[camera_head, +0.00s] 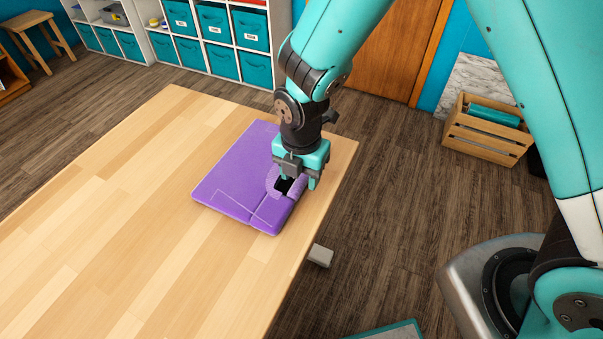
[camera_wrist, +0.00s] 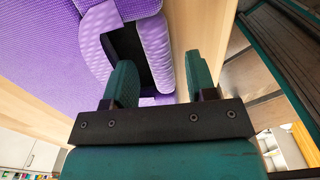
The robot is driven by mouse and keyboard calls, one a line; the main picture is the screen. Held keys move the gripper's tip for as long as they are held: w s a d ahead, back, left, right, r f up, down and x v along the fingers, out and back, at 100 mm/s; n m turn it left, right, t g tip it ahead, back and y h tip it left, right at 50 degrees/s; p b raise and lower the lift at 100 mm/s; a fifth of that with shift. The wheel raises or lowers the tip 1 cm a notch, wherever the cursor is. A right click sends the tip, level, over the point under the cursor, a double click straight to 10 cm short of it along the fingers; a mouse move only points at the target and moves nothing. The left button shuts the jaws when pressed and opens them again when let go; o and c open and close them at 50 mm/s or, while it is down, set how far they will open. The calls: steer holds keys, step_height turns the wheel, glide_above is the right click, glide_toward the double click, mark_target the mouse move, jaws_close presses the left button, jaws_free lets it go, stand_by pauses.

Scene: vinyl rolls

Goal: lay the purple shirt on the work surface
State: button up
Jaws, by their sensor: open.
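The purple shirt (camera_head: 238,182) lies folded and flat on the wooden work surface (camera_head: 130,190), near its right edge. My gripper (camera_head: 299,184) is just above the shirt's right side, where a lighter purple collar-like band surrounds a dark opening. In the wrist view the shirt (camera_wrist: 40,50) fills the upper left, and the band and dark opening show close to the fingers. My gripper (camera_wrist: 160,82) is open there, with its two teal fingers apart. The shirt's rolled edge lies between or just beyond the fingers; whether they touch it I cannot tell.
A small grey block (camera_head: 320,255) shows at the table's right edge. A wooden crate (camera_head: 487,135) stands on the floor at the right. White shelves with teal bins (camera_head: 222,62) line the back wall. The table's left and front areas are clear.

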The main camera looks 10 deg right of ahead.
step_height(320, 180, up, 11)
steer(key=s+d+r+m+y, duration=0.2)
steer(key=s+d+r+m, duration=0.1)
steer(key=s+r+m, duration=0.3)
steer(key=s+d+r+m+y, duration=0.2)
steer(key=s+r+m, duration=0.4)
steer(key=s+m, duration=0.4)
steer(key=shift+s+d+r+m, duration=0.2)
steer(key=shift+d+r+m, duration=0.25)
steer(key=shift+m, duration=2.25)
steer(key=shift+f, duration=0.1)
